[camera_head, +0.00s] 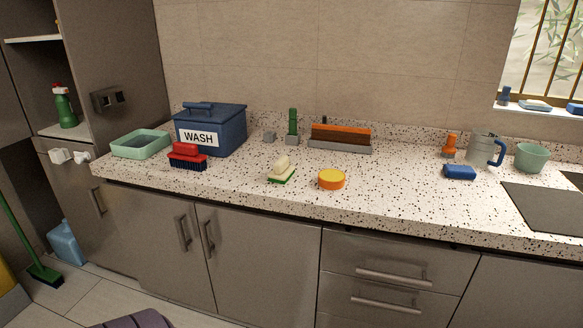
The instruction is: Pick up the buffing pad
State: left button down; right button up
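A short round puck, yellow on top with an orange side (332,179), sits on the speckled counter (260,205) near its front edge. It looks like the buffing pad. It stands apart from its neighbours and nothing covers it. Neither of my grippers is in view.
Further left are a red brush (187,156), a blue WASH box (212,130) and a green tub (141,144).

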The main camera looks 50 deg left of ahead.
aim_at(282, 172)
jog(key=j+u, duration=0.15)
jog(key=u, duration=1.4)
